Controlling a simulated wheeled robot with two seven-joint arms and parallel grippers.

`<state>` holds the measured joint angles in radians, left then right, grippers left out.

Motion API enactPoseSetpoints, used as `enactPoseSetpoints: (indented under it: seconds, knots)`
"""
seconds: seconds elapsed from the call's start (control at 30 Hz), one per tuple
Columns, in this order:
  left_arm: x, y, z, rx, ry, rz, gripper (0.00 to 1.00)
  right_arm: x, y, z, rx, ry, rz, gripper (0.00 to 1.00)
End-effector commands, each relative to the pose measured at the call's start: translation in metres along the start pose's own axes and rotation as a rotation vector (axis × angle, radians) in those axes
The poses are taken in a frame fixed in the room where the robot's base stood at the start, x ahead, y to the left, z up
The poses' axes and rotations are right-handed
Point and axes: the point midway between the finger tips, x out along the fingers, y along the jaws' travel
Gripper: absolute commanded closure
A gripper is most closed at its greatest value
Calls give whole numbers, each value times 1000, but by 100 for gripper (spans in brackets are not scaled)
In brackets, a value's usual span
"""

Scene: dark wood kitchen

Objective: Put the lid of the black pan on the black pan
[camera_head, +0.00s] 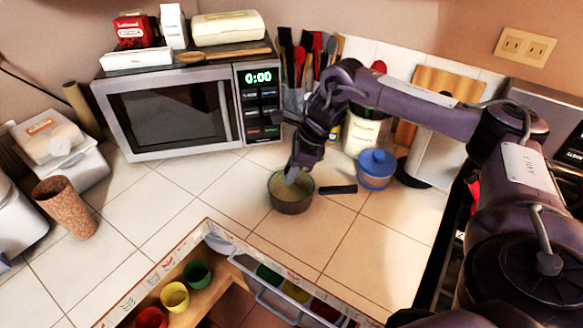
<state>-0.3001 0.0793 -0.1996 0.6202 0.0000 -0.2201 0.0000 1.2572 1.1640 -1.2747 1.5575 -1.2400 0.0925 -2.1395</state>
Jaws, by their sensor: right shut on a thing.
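The black pan (290,205) stands on the tiled counter below the microwave, its dark handle (338,189) pointing right. My right gripper (292,174) comes down from above at the pan's opening. It is shut on what looks like the lid (283,190), a pale, see-through disc within the pan's rim. The fingertips hide its knob and part of the far rim. I cannot tell whether the lid touches the rim all round or sits slightly above it. My left gripper is not in view.
A blue lidded pot (376,170) stands right of the pan handle. The microwave (175,112) and a utensil holder (293,100) stand behind. A cork-coloured cup (66,207) is at left. An open drawer (262,292) lies in front. Counter left of the pan is clear.

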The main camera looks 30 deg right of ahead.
Motion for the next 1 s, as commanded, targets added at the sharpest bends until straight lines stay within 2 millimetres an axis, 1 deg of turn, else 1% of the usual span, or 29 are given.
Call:
enactPoseSetpoints:
  seconds: [0.23, 0.27, 0.4, 0.43, 0.73, 0.87, 0.9, 0.97, 1.0]
  knots:
    - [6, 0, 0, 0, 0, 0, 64, 7, 0, -3, 0, -1, -1, 95]
    - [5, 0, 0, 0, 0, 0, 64, 7, 0, -3, 0, 0, 0, 66]
    - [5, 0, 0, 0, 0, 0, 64, 6, 0, -3, 0, 0, 0, 48]
    - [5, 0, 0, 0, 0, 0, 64, 6, 0, -3, 0, 0, 0, 46]
    - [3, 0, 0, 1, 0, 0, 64, 4, 0, -1, 0, -1, 0, 46]
    - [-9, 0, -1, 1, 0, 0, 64, -12, 0, 5, -1, -1, -2, 46]
    - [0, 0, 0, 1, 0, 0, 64, -12, -1, 2, 0, -2, -2, 46]
    - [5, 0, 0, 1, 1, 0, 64, -23, -1, 2, 0, -3, -4, 46]
    - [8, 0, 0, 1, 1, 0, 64, -32, -1, 1, 0, -3, -5, 46]
